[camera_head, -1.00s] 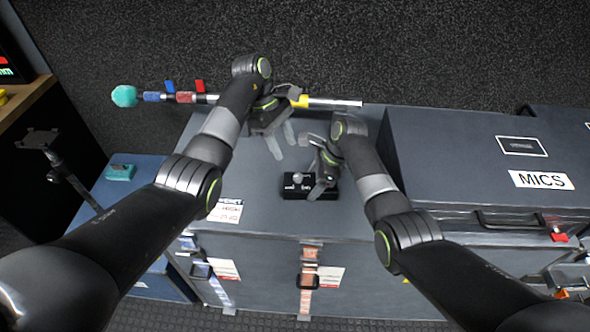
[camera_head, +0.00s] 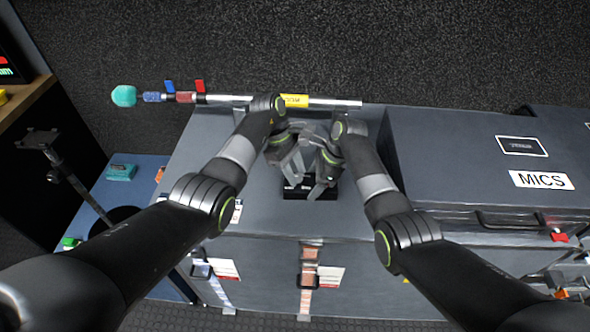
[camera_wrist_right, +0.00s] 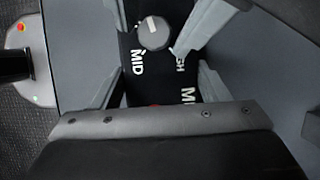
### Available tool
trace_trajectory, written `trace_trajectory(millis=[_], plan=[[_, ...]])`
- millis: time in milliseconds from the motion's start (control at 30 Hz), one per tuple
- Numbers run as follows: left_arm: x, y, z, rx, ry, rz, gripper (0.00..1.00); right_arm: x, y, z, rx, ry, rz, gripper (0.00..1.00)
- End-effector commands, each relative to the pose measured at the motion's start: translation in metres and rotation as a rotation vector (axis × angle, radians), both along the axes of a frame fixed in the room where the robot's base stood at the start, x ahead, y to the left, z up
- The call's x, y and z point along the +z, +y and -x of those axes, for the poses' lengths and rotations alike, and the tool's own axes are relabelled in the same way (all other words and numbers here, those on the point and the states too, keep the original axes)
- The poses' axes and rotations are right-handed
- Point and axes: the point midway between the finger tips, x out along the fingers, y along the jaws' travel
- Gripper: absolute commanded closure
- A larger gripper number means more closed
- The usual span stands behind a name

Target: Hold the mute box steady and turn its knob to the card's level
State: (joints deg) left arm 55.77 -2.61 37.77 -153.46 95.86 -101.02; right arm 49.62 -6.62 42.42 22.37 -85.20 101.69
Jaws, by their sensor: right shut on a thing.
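The small black mute box (camera_head: 300,194) lies on the dark case top, mostly hidden by my grippers. In the right wrist view its grey round knob (camera_wrist_right: 153,33) shows a light pointer mark toward the top, with MID and a partly covered HIGH printed nearby. My right gripper (camera_head: 322,183) is shut on the box, one finger along each side. My left gripper (camera_head: 290,172) is open above the box, close beside the right one; its contact with the knob is unclear. The white card (camera_head: 237,213) lies left of the box, mostly hidden behind my left arm.
A boom pole (camera_head: 335,103) with a teal tip lies along the case's back edge. A raised case marked MICS (camera_head: 470,150) stands at the right. The case top is clear in front of the box.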

Motion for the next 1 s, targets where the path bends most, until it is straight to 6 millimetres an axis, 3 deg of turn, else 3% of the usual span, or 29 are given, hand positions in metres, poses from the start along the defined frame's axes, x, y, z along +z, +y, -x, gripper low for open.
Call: trace_trajectory(millis=[33,233,567,1000], plan=[[0.0001,0.0002,-0.0001,0.0,0.0,0.0,0.75,0.0004,0.0001,-0.0002,0.0,-0.001,0.0,0.63],[0.0004,0.0003,-0.0002,0.001,0.0,0.0,0.99,0.0004,0.0001,-0.0002,0.0,-0.001,0.0,0.63],[0.0001,0.0005,0.0002,0.058,-0.001,0.0,1.0,0.0002,0.0,-0.0001,0.0,0.0,0.0,0.63],[-0.0001,0.0015,0.0034,0.392,-0.002,0.0,1.0,0.0001,0.0,0.0001,0.0,0.001,0.0,0.63]])
